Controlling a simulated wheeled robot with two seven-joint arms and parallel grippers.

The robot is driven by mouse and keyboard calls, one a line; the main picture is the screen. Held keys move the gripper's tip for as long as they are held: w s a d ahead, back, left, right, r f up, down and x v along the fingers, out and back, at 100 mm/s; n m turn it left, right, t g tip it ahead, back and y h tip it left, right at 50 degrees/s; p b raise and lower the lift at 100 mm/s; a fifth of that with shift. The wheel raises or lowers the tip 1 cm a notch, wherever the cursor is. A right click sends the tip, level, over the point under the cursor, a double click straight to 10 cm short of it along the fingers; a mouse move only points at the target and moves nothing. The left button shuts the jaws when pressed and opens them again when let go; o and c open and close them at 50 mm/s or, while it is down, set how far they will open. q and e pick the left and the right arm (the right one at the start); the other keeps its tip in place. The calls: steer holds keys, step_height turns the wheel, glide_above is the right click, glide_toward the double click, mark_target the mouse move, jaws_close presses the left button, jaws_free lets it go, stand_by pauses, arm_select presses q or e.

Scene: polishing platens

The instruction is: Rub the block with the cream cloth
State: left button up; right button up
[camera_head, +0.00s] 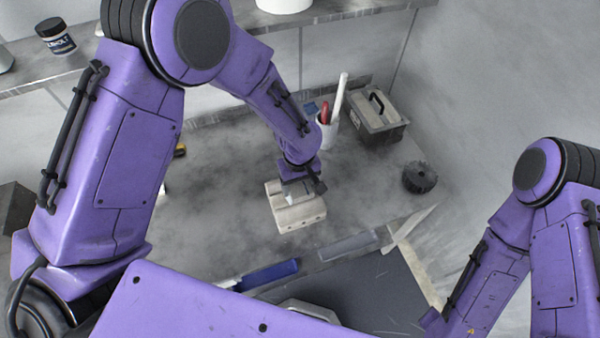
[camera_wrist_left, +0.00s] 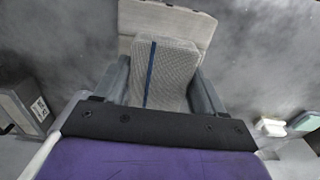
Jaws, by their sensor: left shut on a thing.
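My left gripper (camera_head: 303,186) is over the pale block (camera_head: 297,216) on the grey worktop. In the left wrist view, the gripper (camera_wrist_left: 160,90) is shut on the folded cream cloth (camera_wrist_left: 172,70), a woven pad with a dark blue stripe, held between the two grey fingers. The beige block (camera_wrist_left: 150,18) shows beyond and beneath the cloth. The cloth looks to be on or just above the block's top; I cannot tell if they touch. In the head view the cloth is mostly hidden by the gripper.
Behind stand a white cup of tools (camera_head: 328,130) and a grey toolbox (camera_head: 377,112). A dark knobbed disc (camera_head: 419,177) is to the right. A blue-handled tool (camera_head: 268,275) and a dark mat (camera_head: 370,292) lie in front. The worktop around the block is mostly clear.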

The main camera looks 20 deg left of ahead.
arm_select(q)
steer(key=shift+r, duration=1.6)
